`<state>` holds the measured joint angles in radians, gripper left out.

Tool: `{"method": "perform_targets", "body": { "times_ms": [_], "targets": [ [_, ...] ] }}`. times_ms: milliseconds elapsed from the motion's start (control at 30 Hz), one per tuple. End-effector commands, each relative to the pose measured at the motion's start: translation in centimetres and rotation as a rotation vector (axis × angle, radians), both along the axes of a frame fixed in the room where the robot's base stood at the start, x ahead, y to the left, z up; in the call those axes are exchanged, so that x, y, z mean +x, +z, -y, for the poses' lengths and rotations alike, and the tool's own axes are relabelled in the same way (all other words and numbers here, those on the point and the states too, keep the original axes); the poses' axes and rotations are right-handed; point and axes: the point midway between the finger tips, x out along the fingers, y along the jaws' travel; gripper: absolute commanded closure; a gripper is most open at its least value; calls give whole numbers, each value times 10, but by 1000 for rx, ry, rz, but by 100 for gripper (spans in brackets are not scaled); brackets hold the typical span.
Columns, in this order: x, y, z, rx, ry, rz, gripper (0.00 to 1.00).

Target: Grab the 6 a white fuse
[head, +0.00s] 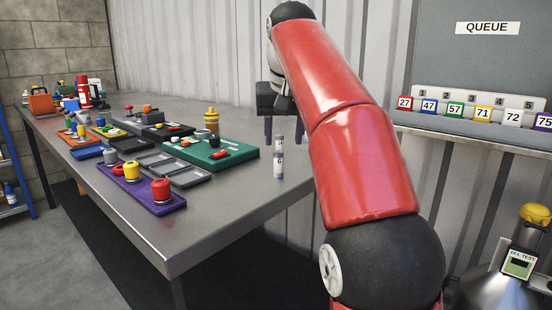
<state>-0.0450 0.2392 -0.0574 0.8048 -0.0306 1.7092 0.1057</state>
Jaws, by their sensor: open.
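The white fuse (279,166) is a slim upright cylinder with a label reading 6 and a greyish upper part. It stands on the grey metal table near its right end, just right of the green tray. My gripper (282,130) points down with its two purple fingers apart, and nothing shows held between them. In the picture the fingers are at the height of the fuse's top and just above it. I cannot tell the depth between them or whether they touch.
The green tray (205,157) with a red item is close left of the fuse. Grey trays and a purple tray (130,193) with several knobbed pieces lie further left. The table's front right is bare. A corrugated wall stands behind.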

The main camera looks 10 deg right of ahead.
Motion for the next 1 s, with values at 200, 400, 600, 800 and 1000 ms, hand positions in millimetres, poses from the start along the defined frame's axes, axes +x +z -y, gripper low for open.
{"method": "perform_targets", "body": {
  "times_ms": [200, 400, 600, 800, 1000],
  "targets": [
    [9, -16, 0, 0, -1, -1, 54],
    [14, -35, -2, 0, -1, -1, 54],
    [22, -64, -6, 0, -2, -1, 54],
    [27, -73, -6, 0, -2, 1, 54],
    [27, -72, -6, 0, -2, 2, 58]
  ]
}}
